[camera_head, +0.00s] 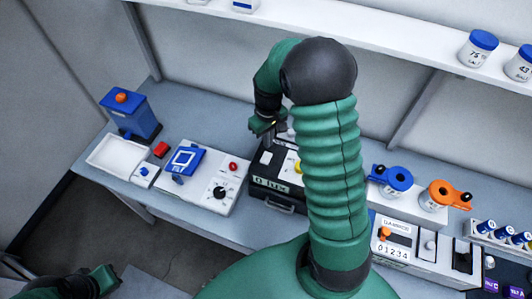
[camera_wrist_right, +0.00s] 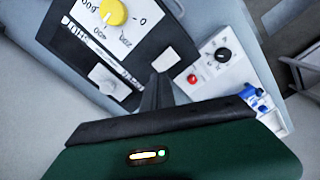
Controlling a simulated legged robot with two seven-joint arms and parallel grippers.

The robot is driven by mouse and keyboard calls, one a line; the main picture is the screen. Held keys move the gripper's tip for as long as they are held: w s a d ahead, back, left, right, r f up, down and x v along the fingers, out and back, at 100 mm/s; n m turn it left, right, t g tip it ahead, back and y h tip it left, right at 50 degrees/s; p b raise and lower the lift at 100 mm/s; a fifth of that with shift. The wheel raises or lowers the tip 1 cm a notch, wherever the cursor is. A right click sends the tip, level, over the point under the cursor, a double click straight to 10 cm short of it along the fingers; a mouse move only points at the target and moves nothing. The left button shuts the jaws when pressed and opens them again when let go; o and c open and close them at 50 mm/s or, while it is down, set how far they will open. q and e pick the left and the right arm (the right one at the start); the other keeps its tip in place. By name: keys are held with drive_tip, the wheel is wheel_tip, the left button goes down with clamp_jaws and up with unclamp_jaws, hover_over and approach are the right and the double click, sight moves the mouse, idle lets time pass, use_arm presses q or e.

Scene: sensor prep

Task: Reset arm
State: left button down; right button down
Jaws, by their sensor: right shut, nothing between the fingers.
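My right arm, green with a ribbed sleeve and dark joints, reaches over the middle of the bench (camera_head: 205,210) in the head view. Its gripper (camera_head: 273,132) points down above the black box (camera_head: 269,184) and is partly hidden by my own arm. In the right wrist view the dark fingers (camera_wrist_right: 158,90) are together, with nothing between them, in front of the black panel with a yellow knob (camera_wrist_right: 113,12). A green and black part of my left arm (camera_head: 80,286) shows at the lower left edge of the head view; its fingers are not clear.
Left on the bench are a blue container (camera_head: 130,112), a white tray (camera_head: 113,153) and a white panel with a black dial (camera_head: 219,192). Right are blue (camera_head: 398,178) and orange (camera_head: 440,193) lidded pieces and a counter box (camera_head: 394,251). A shelf with jars (camera_head: 478,48) runs above.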

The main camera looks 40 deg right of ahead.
drive_tip(key=shift+r+p, duration=0.35)
drive_tip(key=shift+r, duration=0.45)
drive_tip(key=shift+f, duration=0.1)
drive_tip(key=s+a+f+t+b, duration=0.1)
drive_tip(key=s+a+f+b, duration=0.3)
drive_tip(key=a+b, duration=0.3)
drive_tip(key=s+a+f+t+b, duration=0.1)
drive_tip(key=s+a+f+b, duration=0.3)
drive_tip(key=a+f+b, duration=0.3)
drive_tip(key=a+b, duration=0.1)
drive_tip(key=a, duration=0.1)
drive_tip(key=shift+s+a+f+n+t, duration=0.15)
drive_tip(key=shift+s+a+n+t, duration=0.1)
drive_tip(key=shift+a+n+t, duration=0.1)
drive_tip(key=shift+a, duration=0.2)
drive_tip(key=shift+a, duration=0.15)
